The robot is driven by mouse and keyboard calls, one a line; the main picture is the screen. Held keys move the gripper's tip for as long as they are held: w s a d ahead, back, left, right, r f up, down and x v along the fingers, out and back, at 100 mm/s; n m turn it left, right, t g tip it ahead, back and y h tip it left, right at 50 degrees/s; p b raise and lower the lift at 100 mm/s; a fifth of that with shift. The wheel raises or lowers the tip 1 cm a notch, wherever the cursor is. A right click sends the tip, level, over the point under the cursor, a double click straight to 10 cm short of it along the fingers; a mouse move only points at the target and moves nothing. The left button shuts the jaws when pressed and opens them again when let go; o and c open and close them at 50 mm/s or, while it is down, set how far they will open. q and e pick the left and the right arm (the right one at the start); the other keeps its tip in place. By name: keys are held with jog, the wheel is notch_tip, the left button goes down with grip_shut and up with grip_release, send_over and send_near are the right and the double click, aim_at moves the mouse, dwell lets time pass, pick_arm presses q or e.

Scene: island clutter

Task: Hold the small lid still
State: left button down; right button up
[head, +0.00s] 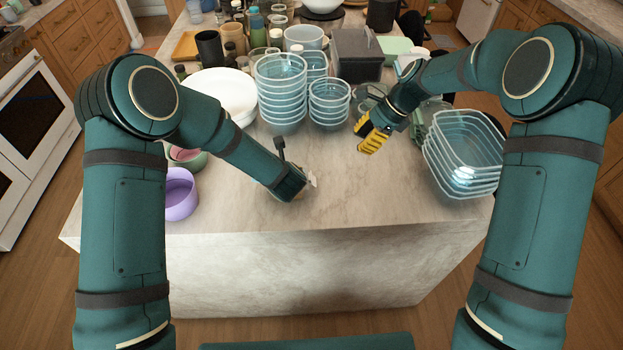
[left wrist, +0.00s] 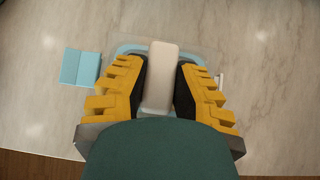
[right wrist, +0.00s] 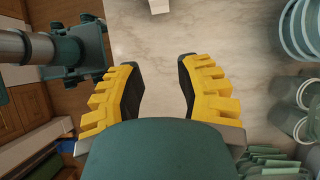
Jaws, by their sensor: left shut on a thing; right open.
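In the left wrist view, my left gripper (left wrist: 162,88) is shut on an upright whitish bar-like piece (left wrist: 162,65). Just beyond it lies a clear lid-like piece with a light blue rim (left wrist: 130,48), partly hidden by the fingers. I cannot tell whether the bar is part of that piece. A light blue folded piece (left wrist: 80,67) lies to the left on the counter. In the head view the left gripper (head: 306,190) is low over the counter near the front, its fingers mostly hidden by the wrist. My right gripper (head: 366,141) is open and empty above the counter, farther back and right.
Stacks of clear bowls (head: 283,90) and smaller bowls (head: 329,100) stand behind. Clear square containers (head: 463,150) are stacked at the right edge. A white bowl (head: 222,90) and a purple bowl (head: 181,195) are at left. The front-middle marble counter (head: 370,200) is clear.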

jog(key=shift+o, duration=1.3)
jog(key=shift+r, duration=0.1)
jog(key=v, duration=1.2)
jog(key=shift+o, duration=0.4)
send_near(315, 181)
jog(key=shift+x, duration=4.65)
